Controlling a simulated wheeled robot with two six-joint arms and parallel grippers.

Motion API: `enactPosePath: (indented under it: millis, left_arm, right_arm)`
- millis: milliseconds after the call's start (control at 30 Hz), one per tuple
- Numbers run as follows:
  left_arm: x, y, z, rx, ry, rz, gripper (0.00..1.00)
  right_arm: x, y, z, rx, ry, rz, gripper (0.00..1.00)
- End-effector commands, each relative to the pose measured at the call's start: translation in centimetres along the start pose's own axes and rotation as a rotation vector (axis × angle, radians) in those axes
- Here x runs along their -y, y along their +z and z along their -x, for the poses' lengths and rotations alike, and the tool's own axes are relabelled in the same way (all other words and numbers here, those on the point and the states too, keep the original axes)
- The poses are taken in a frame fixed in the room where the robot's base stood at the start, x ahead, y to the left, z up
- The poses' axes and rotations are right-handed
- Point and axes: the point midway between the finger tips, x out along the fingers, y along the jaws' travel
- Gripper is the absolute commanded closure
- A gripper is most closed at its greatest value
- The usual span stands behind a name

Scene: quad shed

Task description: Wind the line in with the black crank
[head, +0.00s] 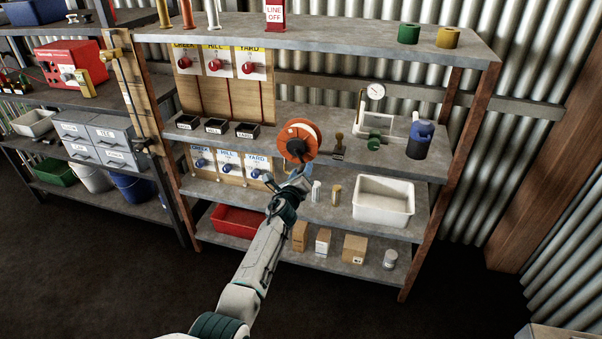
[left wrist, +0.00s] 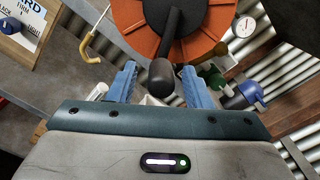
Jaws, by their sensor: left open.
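The orange reel (head: 299,140) with a pale face stands at the front of the middle shelf. In the left wrist view the reel (left wrist: 125,14) fills the top, with the black crank (left wrist: 176,20) across its face. The crank's rounded black knob (left wrist: 161,77) points toward me. My left gripper (head: 297,178) is just below the reel in the head view. In its wrist view the blue fingers of my left gripper (left wrist: 158,72) are open, one on each side of the knob, with gaps to both. My right gripper is out of view.
Labelled switch panels (head: 222,62) and small black bins (head: 215,126) are left of the reel. A gauge stand (head: 375,92) and a blue-topped dark container (head: 419,140) are right. A white tub (head: 383,201) stands on the shelf below. A yellow hook (left wrist: 93,47) is near the reel.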

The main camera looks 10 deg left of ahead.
Motion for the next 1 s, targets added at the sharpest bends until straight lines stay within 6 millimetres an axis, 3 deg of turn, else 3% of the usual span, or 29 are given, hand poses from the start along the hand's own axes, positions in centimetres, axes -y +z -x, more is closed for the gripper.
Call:
enactPosePath:
  millis: [233, 467, 700, 1000]
  left_arm:
    - [0.2, 0.2, 1.7, -0.001, 0.001, 0.001, 0.55]
    - [0.3, 0.3, 6.0, -0.002, 0.001, -0.001, 0.55]
    - [0.1, 0.1, 9.6, -0.001, 0.001, 0.001, 0.55]
    - [0.0, 0.0, 10.8, 0.000, 0.000, 0.000, 0.55]
  right_arm:
    - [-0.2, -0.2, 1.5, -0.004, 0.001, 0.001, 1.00]
    - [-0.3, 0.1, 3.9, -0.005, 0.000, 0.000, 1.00]
    - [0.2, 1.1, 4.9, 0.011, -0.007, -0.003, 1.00]
    - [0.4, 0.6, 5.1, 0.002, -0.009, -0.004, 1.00]
